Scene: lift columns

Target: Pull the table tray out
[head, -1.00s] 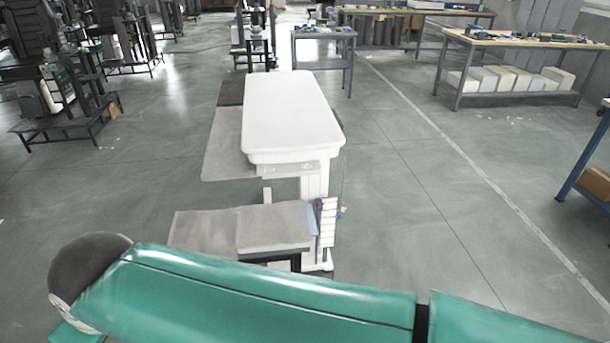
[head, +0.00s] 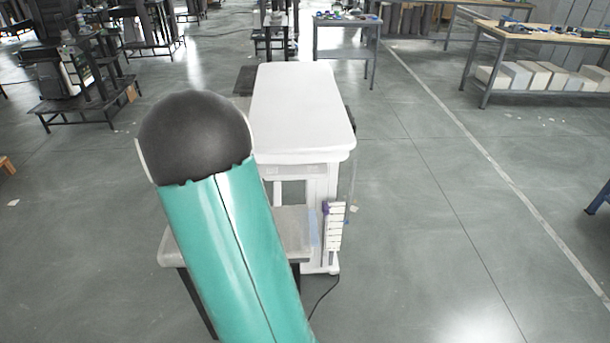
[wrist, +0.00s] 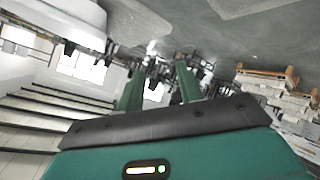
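A white table (head: 302,105) with a rounded top stands in the middle of the head view. A low grey tray-like slab (head: 291,228) is at its near end, partly hidden behind my green arm. I cannot tell for sure whether this slab is the table tray. My gripper (wrist: 160,82) shows in the wrist view with its two green fingers apart and nothing seen between them. It is not visible in the head view. In the wrist view, a white rounded surface (wrist: 65,17) is at the upper left, apart from the fingers.
A rack of small white boxes (head: 334,226) is at the table's near right corner. A small grey table (head: 346,24) and a workbench (head: 545,40) stand farther back. Dark chairs and stands are at the left. Open floor (head: 440,200) lies to the right.

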